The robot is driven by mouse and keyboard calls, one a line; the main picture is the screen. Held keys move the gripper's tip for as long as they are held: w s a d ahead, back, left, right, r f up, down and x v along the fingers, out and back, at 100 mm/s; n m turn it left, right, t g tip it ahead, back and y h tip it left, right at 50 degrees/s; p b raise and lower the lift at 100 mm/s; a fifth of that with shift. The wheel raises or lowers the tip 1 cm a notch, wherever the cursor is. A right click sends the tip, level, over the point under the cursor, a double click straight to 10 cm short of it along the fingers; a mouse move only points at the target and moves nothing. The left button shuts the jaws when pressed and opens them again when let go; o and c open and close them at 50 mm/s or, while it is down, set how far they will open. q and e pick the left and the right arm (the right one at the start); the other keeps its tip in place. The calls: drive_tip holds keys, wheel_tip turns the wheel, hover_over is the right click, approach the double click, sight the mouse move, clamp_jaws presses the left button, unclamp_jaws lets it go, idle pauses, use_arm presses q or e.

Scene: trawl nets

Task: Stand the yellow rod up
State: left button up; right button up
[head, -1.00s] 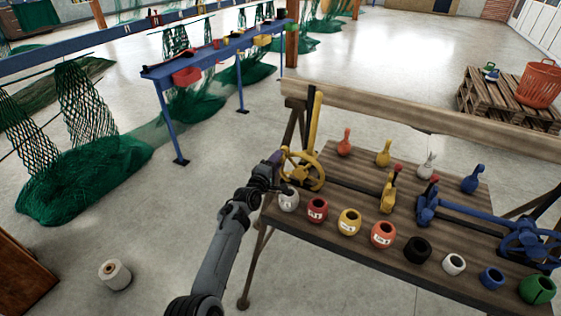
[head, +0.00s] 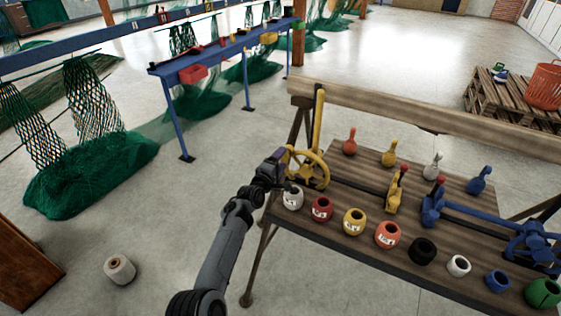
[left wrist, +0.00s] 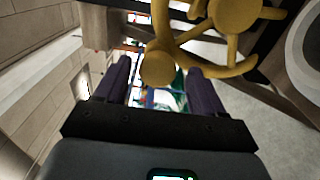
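The yellow rod (head: 318,118) rises close to upright at the left end of the wooden bench, behind a yellow handwheel (head: 322,176). My left gripper (head: 284,160) is at the left side of this wheel, at its rim. In the left wrist view its two dark fingers (left wrist: 160,88) are apart. A round yellow knob (left wrist: 158,67) of the wheel shows between and just beyond them, with no clear contact. I cannot make out the rod's lower end behind the wheel. My right gripper is in neither view.
The wooden bench (head: 385,262) carries a row of coloured pots, several bottle-shaped pieces, a yellow lever (head: 395,192) and a blue wheel mechanism (head: 530,240). A wooden beam (head: 430,118) runs along its back. Open floor lies left of the bench, with a white spool (head: 119,268).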

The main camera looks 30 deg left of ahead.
use_arm(q)
drive_tip(key=shift+s+r+p, duration=0.15)
drive_tip(key=shift+s+p, duration=0.2)
drive_tip(key=shift+s, duration=0.1)
drive_tip(key=s+p, duration=0.3)
drive_tip(key=s, duration=0.7)
